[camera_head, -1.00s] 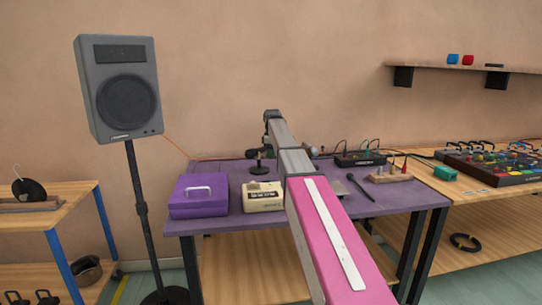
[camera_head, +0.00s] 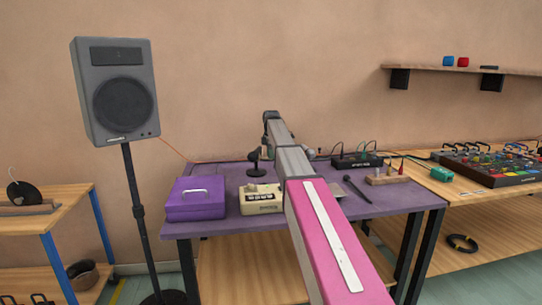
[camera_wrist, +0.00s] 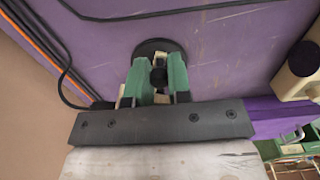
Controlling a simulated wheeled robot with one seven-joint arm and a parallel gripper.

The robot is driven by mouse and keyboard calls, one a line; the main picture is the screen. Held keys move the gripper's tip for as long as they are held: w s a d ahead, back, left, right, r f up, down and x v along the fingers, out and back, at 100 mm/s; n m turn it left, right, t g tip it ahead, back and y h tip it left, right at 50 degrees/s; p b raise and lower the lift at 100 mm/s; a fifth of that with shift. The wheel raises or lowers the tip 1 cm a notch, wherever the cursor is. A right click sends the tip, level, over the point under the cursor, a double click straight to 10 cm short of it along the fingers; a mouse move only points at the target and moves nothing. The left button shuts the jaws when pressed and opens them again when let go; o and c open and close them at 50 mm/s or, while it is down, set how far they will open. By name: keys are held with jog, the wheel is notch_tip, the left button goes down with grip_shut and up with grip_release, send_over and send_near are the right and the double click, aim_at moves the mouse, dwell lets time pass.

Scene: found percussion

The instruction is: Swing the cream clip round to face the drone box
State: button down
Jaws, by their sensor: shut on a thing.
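A small stand with a round black base (camera_wrist: 150,46) is on the purple table (camera_head: 228,178); it also shows in the head view (camera_head: 256,171), left of my arm. My gripper (camera_wrist: 158,75) has its green fingers closed around the top of this stand. Cream bits of the clip (camera_wrist: 160,98) show between and beside the fingers; most of it is hidden, so I cannot tell its facing. A cream box with a dark label (camera_head: 262,199) sits in front of the stand, and part of a cream box (camera_wrist: 298,65) shows at the wrist view's right. I cannot tell which box is the drone box.
A purple case (camera_head: 196,199) stands left of the cream box. A black box with cables (camera_head: 358,160) and a dark stick-like item (camera_head: 357,188) lie right of my arm. Cables (camera_wrist: 45,50) run along the table's back edge. A speaker (camera_head: 117,92) stands at left.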

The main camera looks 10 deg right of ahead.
jog(key=shift+w+n, duration=0.7)
jog(key=shift+n, duration=0.35)
jog(key=shift+w+n, duration=0.65)
jog(key=shift+n, duration=0.4)
jog(key=shift+w, duration=0.1)
jog(key=c, duration=1.1)
grip_release()
jog(key=shift+o, duration=0.2)
notch_tip(320, 180, up, 11)
jog(key=shift+f, duration=0.1)
